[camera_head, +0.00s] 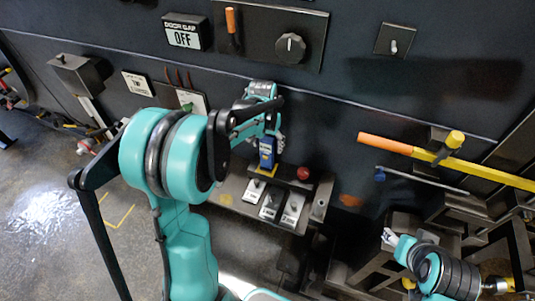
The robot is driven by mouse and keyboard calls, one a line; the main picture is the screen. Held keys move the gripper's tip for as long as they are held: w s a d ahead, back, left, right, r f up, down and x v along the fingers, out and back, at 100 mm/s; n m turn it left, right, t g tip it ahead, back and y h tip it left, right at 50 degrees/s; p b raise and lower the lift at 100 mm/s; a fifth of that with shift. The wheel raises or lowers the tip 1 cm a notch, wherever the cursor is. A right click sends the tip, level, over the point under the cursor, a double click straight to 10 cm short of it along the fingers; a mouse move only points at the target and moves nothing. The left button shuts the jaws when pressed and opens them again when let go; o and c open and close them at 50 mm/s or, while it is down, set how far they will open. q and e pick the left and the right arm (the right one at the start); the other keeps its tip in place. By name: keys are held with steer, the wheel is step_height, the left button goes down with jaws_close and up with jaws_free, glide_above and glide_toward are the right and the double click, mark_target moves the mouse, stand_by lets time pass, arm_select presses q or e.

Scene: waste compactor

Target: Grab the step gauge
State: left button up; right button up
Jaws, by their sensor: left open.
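A small upright blue piece with a yellow base (267,156) stands at the back of a dark shelf (233,190); it looks like the step gauge, but I cannot confirm this. My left gripper (268,138) is open and points down right at its top. The fingertips are small and partly hidden, so I cannot tell whether they touch it. My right gripper (390,238) is at the lower right, away from the shelf. Its pale tips are too small to tell open from shut.
A red knob (303,173) and several metal pedal-like levers (292,210) sit on the shelf close by. A yellow bar with an orange grip (385,143) juts across at the right. The dark wall panel with a rotary knob (290,47) rises behind. Open floor (50,200) lies left.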

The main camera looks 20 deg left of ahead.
mark_target(268, 152)
arm_select(q)
steer(key=f, duration=0.4)
steer(key=f+b, duration=0.1)
steer(key=shift+w+a+f, duration=0.15)
steer(key=shift+w+f, duration=0.25)
steer(key=shift+c, duration=0.4)
steer(key=shift+r, duration=0.1)
jaws_close()
